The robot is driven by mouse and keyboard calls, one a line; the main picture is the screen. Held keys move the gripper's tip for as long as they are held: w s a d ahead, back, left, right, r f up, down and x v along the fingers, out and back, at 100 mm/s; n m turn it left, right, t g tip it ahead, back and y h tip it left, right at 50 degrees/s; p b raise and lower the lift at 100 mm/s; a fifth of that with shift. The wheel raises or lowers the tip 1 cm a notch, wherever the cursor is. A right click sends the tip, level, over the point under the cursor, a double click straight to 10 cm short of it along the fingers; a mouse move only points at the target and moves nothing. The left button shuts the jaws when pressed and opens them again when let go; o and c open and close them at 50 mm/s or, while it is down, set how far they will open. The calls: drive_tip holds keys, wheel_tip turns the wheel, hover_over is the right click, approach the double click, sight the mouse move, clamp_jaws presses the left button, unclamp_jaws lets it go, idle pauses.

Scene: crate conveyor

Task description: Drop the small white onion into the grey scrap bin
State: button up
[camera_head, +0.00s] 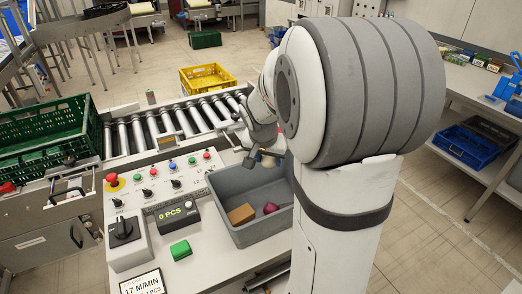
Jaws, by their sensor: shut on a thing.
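The grey scrap bin (262,238) stands on the worktop just left of my arm. It holds a tan-brown block (241,214) and a dark pink-red roundish thing (270,208). My gripper (259,160) is above the bin's far edge, pointing down. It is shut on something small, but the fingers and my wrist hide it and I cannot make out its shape. I cannot see the small white onion clearly anywhere in view.
A control panel (160,187), a counter display (178,213) and a green block (181,250) are left of the bin. A roller conveyor (150,131) runs behind. A green crate (50,135) stands at left, a yellow crate (207,79) beyond the rollers.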

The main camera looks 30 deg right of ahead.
drive_tip(key=shift+s+f+b, duration=0.1)
drive_tip(key=shift+f+b, duration=0.25)
drive_tip(key=shift+f, duration=0.25)
wheel_tip(320, 180, down, 5)
drive_tip(key=b, duration=0.2)
drive_tip(key=shift+r+b, duration=0.2)
drive_tip(key=shift+b, duration=0.2)
drive_tip(key=o, duration=1.1)
drive_tip(key=v, duration=0.8)
drive_tip(key=shift+b, duration=0.35)
drive_tip(key=shift+a, duration=0.1)
